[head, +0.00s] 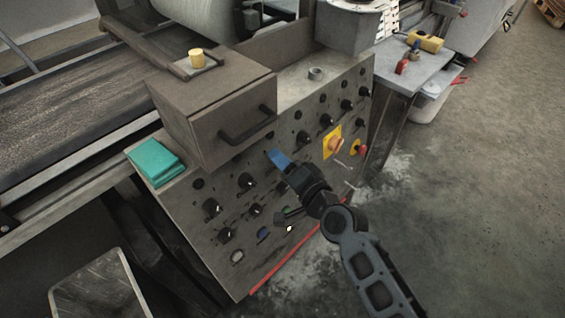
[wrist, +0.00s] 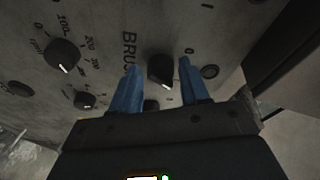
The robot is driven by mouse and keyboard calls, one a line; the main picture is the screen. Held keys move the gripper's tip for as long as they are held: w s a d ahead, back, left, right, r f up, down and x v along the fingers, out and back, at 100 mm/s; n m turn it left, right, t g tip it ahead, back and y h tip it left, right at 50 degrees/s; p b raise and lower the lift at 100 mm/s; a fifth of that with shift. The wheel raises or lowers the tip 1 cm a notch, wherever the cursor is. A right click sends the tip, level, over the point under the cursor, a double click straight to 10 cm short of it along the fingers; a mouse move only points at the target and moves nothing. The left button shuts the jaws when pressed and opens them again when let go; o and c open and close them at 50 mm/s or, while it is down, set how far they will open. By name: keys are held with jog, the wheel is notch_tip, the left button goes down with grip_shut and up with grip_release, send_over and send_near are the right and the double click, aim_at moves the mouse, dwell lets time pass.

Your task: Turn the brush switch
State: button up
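The brush switch (wrist: 160,72) is a black rotary knob with a pale pointer mark on the grey control panel (head: 300,92). In the wrist view it sits beside the partly visible label "BRUS" (wrist: 128,52). My gripper (wrist: 159,64) is open, its two blue fingers on either side of the knob in the picture. A gap shows on each side, and I see no contact. I cannot tell how deep the fingertips reach. In the head view my gripper (head: 278,157) is at the panel face, and I cannot make out the brush switch there.
Other black knobs (wrist: 62,55) surround the switch. A protruding box with a handle (head: 247,125) overhangs the panel at upper left, close to my gripper. An orange switch on a yellow plate (head: 334,143) and a red button (head: 361,151) are at right. Open floor lies right.

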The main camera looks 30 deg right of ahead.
jog(key=shift+o, duration=1)
jog(key=s+r+b, duration=0.1)
jog(key=s, duration=0.6)
jog(key=shift+s+d+r, duration=0.15)
jog(key=shift+s+d, duration=0.2)
jog(key=shift+d, duration=0.05)
jog(key=s+n+g+h, duration=0.15)
jog(key=s+n, duration=0.35)
jog(key=s, duration=1.4)
jog(key=s+r+n, duration=0.7)
jog(key=s+r, duration=0.3)
jog(key=s, duration=0.3)
jog(key=shift+s+a, duration=0.15)
jog(key=shift+s, duration=0.25)
